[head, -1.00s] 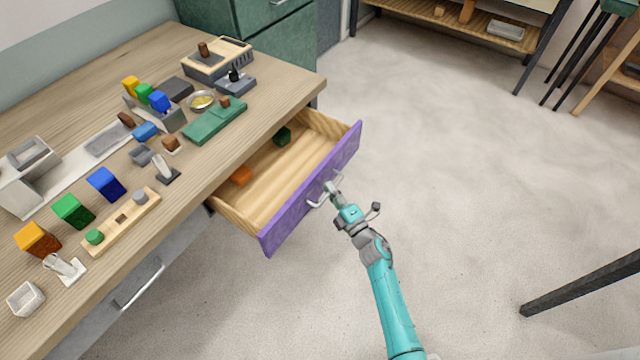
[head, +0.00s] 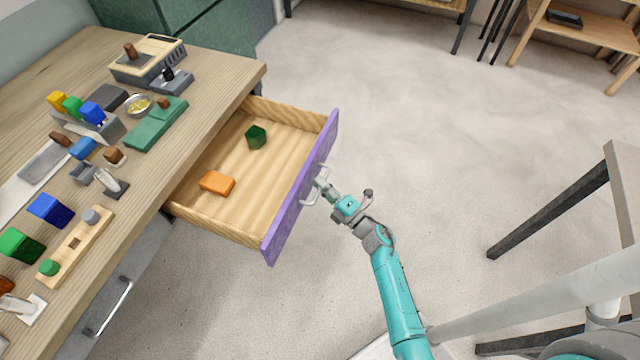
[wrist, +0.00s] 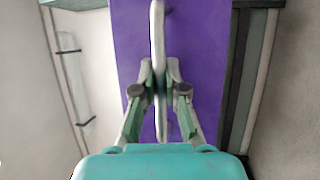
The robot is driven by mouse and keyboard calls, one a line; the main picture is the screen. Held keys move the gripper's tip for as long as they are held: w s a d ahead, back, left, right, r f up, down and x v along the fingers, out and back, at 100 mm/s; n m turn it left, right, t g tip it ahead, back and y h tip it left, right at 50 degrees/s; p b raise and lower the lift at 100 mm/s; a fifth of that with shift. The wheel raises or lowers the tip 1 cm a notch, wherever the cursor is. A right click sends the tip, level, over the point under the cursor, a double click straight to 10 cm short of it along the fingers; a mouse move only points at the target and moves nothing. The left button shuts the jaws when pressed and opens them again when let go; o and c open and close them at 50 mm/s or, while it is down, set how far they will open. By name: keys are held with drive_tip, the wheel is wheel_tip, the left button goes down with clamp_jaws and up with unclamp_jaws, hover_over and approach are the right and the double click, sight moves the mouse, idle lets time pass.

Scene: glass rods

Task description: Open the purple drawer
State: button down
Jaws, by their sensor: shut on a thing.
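The purple drawer (head: 292,212) stands pulled far out from under the wooden workbench, with its pale wooden inside showing. An orange block (head: 217,183) and a dark green block (head: 256,136) lie on its floor. My gripper (head: 322,186) is at the middle of the purple front, shut on the light grey bar handle. In the wrist view the two fingers (wrist: 159,90) press on the handle (wrist: 158,40) from both sides, before the purple front (wrist: 205,60). The drawer's inside is hidden in the wrist view.
The workbench (head: 215,75) carries several coloured blocks, holders and small trays. A grey drawer with a bar handle (head: 110,305) is below it at lower left. A dark-legged table (head: 545,210) stands at right. The floor (head: 420,120) beyond the drawer is clear.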

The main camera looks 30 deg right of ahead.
drive_tip(key=c, duration=1.2)
unclamp_jaws()
drive_tip(key=v, duration=1.2)
drive_tip(key=shift+f, duration=0.15)
drive_tip(key=s+a+r+m+g+h, duration=0.1)
drive_tip(key=s+a+r+m, duration=0.3)
drive_tip(key=s, duration=0.5)
drive_tip(key=s+a+r+m+g+h, duration=0.2)
drive_tip(key=s+a+r+m, duration=0.2)
drive_tip(key=s+r+m, duration=0.3)
drive_tip(key=s+a+r+m+g+h, duration=0.1)
drive_tip(key=s+a+r+m, duration=0.3)
drive_tip(key=s, duration=0.9)
wheel_tip(320, 180, up, 2)
drive_tip(key=m, duration=0.4)
drive_tip(key=shift+a+r+m+g, duration=0.2)
drive_tip(key=shift+m+g, duration=0.1)
drive_tip(key=shift+m, duration=0.1)
